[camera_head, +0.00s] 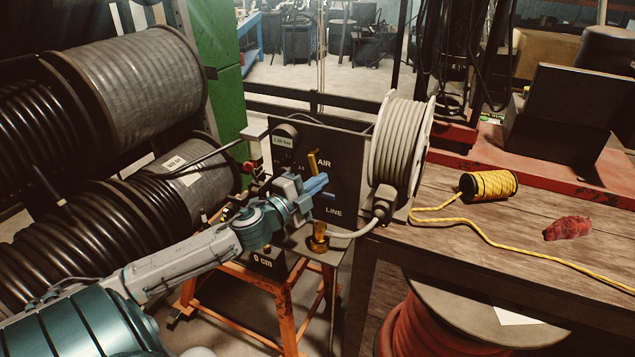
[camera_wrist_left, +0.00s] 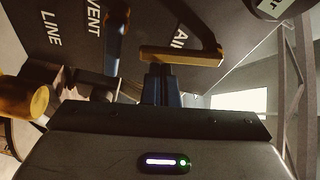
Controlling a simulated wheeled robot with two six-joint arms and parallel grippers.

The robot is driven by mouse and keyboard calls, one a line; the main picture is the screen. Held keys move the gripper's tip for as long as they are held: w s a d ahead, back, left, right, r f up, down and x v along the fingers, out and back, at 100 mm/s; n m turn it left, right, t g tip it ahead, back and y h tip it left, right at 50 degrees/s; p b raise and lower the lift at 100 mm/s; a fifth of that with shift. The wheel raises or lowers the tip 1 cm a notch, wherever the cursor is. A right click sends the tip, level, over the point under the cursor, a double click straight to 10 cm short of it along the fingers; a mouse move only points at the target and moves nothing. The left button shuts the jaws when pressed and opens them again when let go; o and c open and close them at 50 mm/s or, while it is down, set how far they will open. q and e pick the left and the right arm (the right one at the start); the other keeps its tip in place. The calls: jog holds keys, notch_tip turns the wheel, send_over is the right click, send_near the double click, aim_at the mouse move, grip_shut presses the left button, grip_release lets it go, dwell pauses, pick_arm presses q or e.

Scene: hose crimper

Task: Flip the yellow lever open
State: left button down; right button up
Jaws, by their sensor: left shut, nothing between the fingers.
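The yellow lever (camera_head: 313,164) stands on the front of the dark panel (camera_head: 345,160) marked AIR and LINE. In the left wrist view the yellow lever (camera_wrist_left: 182,57) lies across the picture just beyond my fingertips. My left gripper (camera_head: 322,183) is shut and empty, with its fingers just below the lever in the head view. The fingertips (camera_wrist_left: 160,70) appear very close to the lever; I cannot tell whether they touch it. A blue lever (camera_wrist_left: 116,34) sits to the left of the yellow one in the wrist view. My right gripper is not in view.
A grey hose reel (camera_head: 397,150) stands right of the panel, beside the wooden table (camera_head: 450,215). A yellow cord spool (camera_head: 488,185) and a red rag (camera_head: 567,228) lie on the table. Large hose drums (camera_head: 130,85) fill the left. A brass fitting (camera_head: 319,238) sits below the gripper.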

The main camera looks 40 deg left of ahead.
pick_arm(q)
jog(key=shift+s+a+f+m+g+p, duration=0.15)
jog(key=shift+a+f+m+g+p, duration=0.15)
jog(key=shift+a+m+p, duration=0.6)
jog(key=shift+d, duration=0.3)
